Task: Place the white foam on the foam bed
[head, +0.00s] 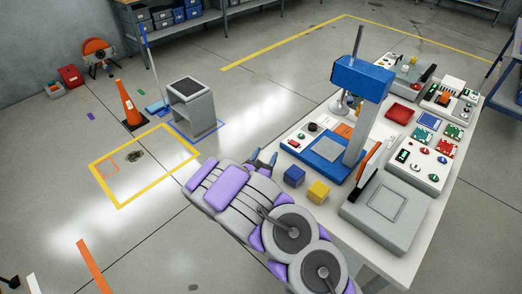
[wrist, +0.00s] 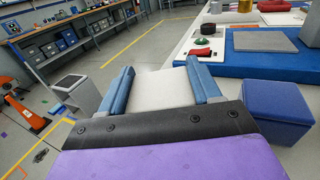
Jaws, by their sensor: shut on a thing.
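The white foam (wrist: 163,88) is a pale flat block in the wrist view, held between the two blue fingers of my gripper (wrist: 163,86). A grey square pad on the blue base of the press looks like the foam bed (head: 328,148). It also shows in the wrist view (wrist: 262,41), beyond my gripper and to the right. The foam is apart from it.
A blue cube (head: 294,176) and a yellow cube (head: 318,191) stand on the white table (head: 345,225) near my arm.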

